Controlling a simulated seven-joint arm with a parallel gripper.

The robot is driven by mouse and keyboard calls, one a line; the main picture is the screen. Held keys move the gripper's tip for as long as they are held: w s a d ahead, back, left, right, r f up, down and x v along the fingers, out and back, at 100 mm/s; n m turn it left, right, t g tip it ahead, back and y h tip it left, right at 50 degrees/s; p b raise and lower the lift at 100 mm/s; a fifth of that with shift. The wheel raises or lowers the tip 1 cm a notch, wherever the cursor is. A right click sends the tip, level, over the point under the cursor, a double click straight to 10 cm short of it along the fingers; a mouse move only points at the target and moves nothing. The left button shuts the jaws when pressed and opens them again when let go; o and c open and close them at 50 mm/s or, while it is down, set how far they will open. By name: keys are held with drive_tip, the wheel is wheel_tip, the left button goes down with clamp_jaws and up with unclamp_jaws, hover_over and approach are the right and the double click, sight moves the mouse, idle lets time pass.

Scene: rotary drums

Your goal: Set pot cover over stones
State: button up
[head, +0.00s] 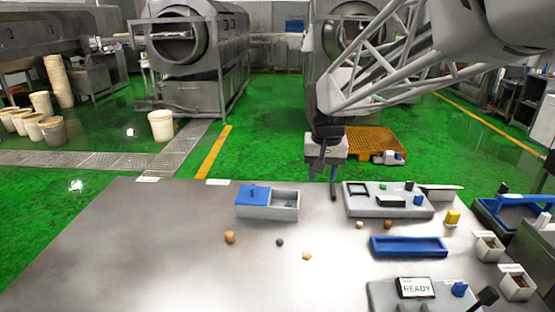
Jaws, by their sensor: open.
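A grey box (284,213) stands at the back middle of the table. A blue cover with a small knob (253,195) lies over its left half, and its right half is open. No round pot shows, so this is the only cover I can make out. Small stone-like lumps lie in front of the box: an orange-brown one (230,237), a dark one (280,242) and a tan one (307,256). Whether stones lie inside the box is too small to tell. My gripper (322,183) is open and empty, pointing down above the back edge, right of the box.
A grey panel with small parts (388,212) stands right of the box. A blue tray (408,257) lies in front of it. A READY display (416,288) is on a front panel. The table's left is clear.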

drive_tip(key=w+a+f, duration=0.5)
drive_tip(key=w+a, duration=0.5)
drive_tip(key=w, duration=0.4)
drive_tip(key=g, duration=0.1)
hover_over(253, 187)
wheel_tip(253, 187, down, 9)
drive_tip(key=shift+w+a+f, duration=0.1)
drive_tip(key=shift+w, duration=0.05)
drive_tip(key=shift+f, duration=3.85)
clamp_jaws()
